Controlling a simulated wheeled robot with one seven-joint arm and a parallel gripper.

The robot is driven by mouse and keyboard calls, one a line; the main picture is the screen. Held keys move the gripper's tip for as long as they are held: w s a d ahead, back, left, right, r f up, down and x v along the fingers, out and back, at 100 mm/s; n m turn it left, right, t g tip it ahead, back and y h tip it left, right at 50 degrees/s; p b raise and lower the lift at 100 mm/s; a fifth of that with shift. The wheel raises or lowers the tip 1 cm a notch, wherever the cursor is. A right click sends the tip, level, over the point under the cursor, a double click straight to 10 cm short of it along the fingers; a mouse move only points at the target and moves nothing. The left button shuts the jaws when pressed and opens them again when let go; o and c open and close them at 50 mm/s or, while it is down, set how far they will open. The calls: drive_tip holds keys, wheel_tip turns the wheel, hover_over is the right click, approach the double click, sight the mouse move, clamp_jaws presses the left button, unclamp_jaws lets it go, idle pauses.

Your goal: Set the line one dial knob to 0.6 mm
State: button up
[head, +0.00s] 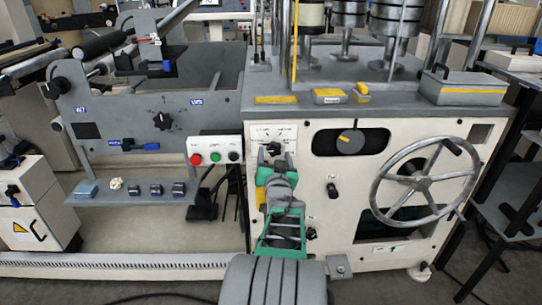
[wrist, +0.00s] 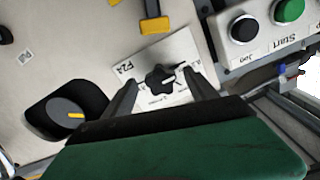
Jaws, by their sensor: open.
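A small black star-shaped dial knob (wrist: 160,79) with a pale pointer mark sits on a white scale plate (wrist: 181,50) in the wrist view. The plate's print is too small to read fully, so I cannot tell its setting or line number. In the head view the plate (head: 262,132) is on the cream machine front, with the knob mostly hidden by my gripper (head: 272,150). In the wrist view my gripper (wrist: 160,77) is open, one finger on each side of the knob. I cannot tell whether the fingers touch it.
A button box (head: 215,150) with red, green and black buttons is just left. A black dial with a yellow pointer (head: 350,141) and a large handwheel (head: 425,172) are to the right. Another star knob (head: 162,121) is on the grey panel at left.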

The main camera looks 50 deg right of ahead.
drive_tip(key=x, duration=0.2)
drive_tip(key=shift+w+d, duration=0.15)
drive_tip(key=shift+d, duration=0.1)
drive_tip(key=c, duration=1.4)
drive_tip(key=shift+m, duration=0.4)
drive_tip(key=m+b, duration=0.2)
drive_tip(key=m, duration=0.2)
drive_tip(key=shift+w+a, duration=0.1)
drive_tip(key=m, duration=0.3)
drive_tip(key=m+b, duration=0.1)
drive_tip(key=m, duration=0.2)
drive_tip(key=shift+r+m, duration=0.2)
drive_tip(key=shift+m, duration=0.2)
drive_tip(key=m, duration=0.6)
drive_tip(key=shift+r, duration=0.2)
drive_tip(key=m+p, duration=0.1)
drive_tip(key=m, duration=0.5)
drive_tip(key=shift+r, duration=0.1)
drive_tip(key=shift+p, duration=0.3)
